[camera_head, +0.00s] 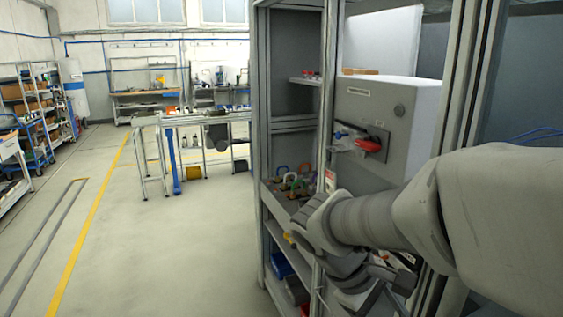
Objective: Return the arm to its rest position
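My arm (375,218) reaches in from the right edge, across the front of a grey cabinet. Its wrist (318,222) bends beside the cabinet's lower shelves. My gripper (402,276) is low and right of the wrist, small and dark against the cabinet. Its fingers are partly hidden and too unclear to tell open from shut. I cannot see anything held in it.
The shelf frame (258,150) stands close to the arm, with several coloured padlock-like items (291,181) on one shelf. A grey box (385,125) with a red handle (367,144) is behind the arm. A workbench (200,119) stands farther back. The floor (165,235) at left is clear.

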